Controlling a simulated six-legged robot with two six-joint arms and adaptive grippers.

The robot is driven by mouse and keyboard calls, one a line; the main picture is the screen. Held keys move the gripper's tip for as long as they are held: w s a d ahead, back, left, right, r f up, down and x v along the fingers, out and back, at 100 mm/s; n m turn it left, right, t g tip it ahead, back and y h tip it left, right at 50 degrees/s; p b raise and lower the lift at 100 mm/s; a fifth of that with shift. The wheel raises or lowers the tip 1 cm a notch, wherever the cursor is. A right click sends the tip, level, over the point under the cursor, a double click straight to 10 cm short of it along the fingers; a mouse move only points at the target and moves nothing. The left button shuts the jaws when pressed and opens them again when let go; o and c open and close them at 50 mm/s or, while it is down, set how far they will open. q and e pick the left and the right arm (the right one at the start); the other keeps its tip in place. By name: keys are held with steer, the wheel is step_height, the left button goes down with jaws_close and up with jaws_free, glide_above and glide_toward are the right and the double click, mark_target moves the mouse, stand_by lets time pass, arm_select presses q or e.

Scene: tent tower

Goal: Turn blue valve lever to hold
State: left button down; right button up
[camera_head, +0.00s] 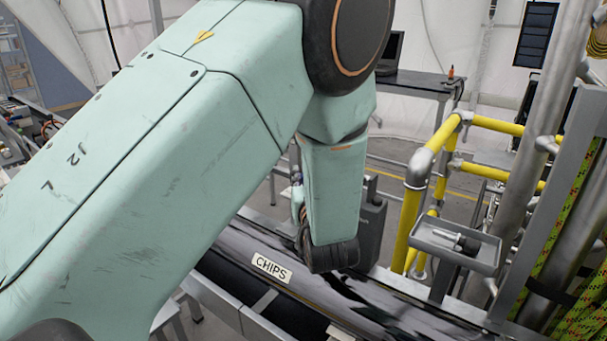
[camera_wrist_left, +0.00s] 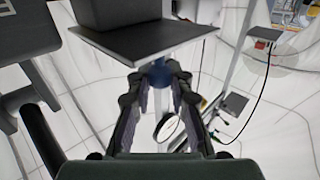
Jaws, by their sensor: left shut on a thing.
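In the left wrist view my left gripper (camera_wrist_left: 159,84) has its two dark fingers on either side of a blue part (camera_wrist_left: 158,73), which looks like the blue valve lever. The gripper is shut on it. The blue part sits just under a dark flat plate (camera_wrist_left: 145,42), and a pale post runs down behind it. Most of the lever is hidden, so its angle cannot be told. In the head view my left arm crosses the picture and hides the lever and the fingers. My right gripper is in neither view.
In the head view a conveyor labelled CHIPS (camera_head: 272,268) runs below my arm. Yellow railings (camera_head: 408,225) and a small grey tray (camera_head: 455,245) with a dark tool stand at the right. A dark table (camera_head: 420,83) with a laptop is at the back.

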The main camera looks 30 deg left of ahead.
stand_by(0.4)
arm_select(q)
steer(key=c, duration=1.2)
jaws_free()
steer(key=shift+w+f, duration=0.1)
steer(key=shift+w, duration=0.05)
steer(key=shift+a, duration=0.1)
